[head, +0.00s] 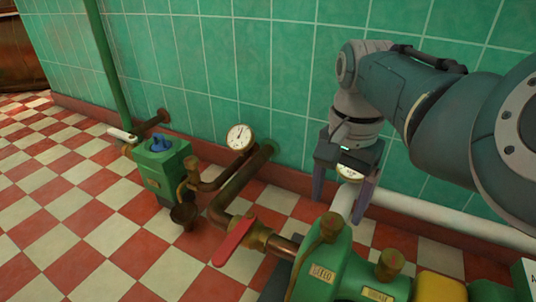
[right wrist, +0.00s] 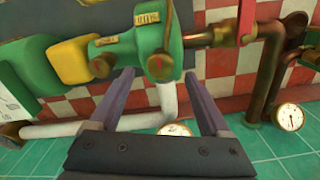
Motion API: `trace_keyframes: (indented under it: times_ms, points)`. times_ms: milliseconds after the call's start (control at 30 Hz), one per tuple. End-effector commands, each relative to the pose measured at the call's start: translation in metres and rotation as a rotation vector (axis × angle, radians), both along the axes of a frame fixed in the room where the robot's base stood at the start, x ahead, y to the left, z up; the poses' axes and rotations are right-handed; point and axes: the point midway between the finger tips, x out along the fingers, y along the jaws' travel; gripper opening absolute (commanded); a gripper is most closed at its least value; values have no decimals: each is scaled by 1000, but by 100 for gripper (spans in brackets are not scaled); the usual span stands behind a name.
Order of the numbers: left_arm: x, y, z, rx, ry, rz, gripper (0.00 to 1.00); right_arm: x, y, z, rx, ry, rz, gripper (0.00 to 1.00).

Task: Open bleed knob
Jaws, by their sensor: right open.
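A green pump body (head: 338,262) stands at the bottom of the head view with a plate reading BLEED (head: 322,272). A brass knob (head: 331,226) sits on its top by that plate. In the right wrist view, where the scene is upside down, this knob (right wrist: 159,68) shows between the fingertip lines. A second brass knob (head: 390,263) sits to its right. My right gripper (head: 342,200) is open and empty, fingers pointing down, on the wall side of the first knob. Its fingers (right wrist: 158,76) look apart from the knob. My left gripper is not in view.
A red lever (head: 235,240) on a brown pipe is left of the pump. A white pipe (head: 450,215) runs along the tiled wall. A gauge (head: 350,172) is behind my right gripper; another (head: 240,137) is further left. A green unit (head: 160,170) stands on the chequered floor.

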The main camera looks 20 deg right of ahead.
Motion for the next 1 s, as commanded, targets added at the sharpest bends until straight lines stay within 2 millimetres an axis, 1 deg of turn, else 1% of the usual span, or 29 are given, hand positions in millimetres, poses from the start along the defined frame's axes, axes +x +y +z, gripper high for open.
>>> trace_keyframes:
  times_ms: [33,100,200,300,533,1000]
  points:
    - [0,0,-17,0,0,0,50,0,0,-18,0,0,-1,81]
    - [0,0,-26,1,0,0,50,0,0,-28,0,-1,-1,81]
    - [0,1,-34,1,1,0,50,0,0,-37,0,-1,-1,81]
    - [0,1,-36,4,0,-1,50,0,0,-39,0,-1,-1,81]
    - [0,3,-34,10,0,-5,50,0,0,-37,0,-1,-1,80]
    - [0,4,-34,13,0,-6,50,0,0,-38,-1,0,-1,27]
